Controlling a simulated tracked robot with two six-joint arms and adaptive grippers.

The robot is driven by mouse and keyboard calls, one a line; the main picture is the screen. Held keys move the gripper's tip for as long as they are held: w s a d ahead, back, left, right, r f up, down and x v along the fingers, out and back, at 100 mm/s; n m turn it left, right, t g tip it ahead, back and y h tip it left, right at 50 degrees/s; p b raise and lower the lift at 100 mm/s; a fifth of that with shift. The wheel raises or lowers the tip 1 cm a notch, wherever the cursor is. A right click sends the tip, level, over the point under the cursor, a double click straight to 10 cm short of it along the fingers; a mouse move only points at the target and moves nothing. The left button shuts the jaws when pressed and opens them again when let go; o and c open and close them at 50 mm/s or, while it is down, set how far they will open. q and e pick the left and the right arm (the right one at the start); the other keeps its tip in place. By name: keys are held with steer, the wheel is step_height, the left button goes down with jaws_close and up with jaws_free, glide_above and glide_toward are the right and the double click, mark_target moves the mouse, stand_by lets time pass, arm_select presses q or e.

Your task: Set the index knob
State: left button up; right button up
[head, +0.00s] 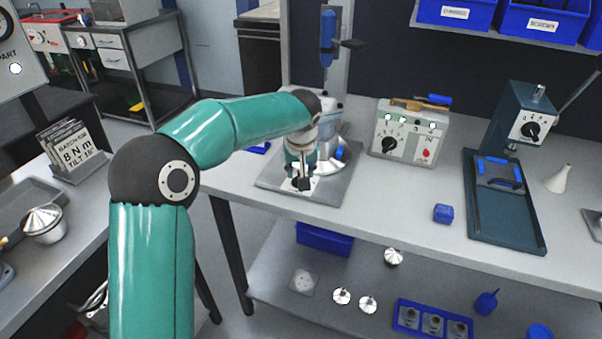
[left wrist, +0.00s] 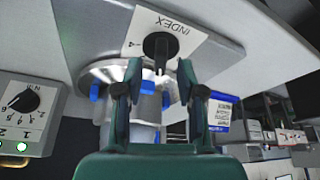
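The black index knob (left wrist: 158,46) sits on a white plate marked INDEX (left wrist: 178,27) in the left wrist view. Its pointer ridge points toward the bottom of that picture; part of the scale shows to its left. My left gripper (left wrist: 160,72) is open, its two fingers apart on either side of the knob's near end, with no clear contact. In the head view my left gripper (head: 302,178) is over the fixture on the grey base plate (head: 338,188), and it hides much of the knob. My right gripper is not in view.
A control box (head: 408,135) with a dial and lit lamps stands right of the fixture. A green press (head: 520,125) stands further right. A blue block (head: 443,213) lies near the bench front.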

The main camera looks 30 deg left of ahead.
arm_select(q)
steer(key=shift+x, duration=1.05)
jaws_close()
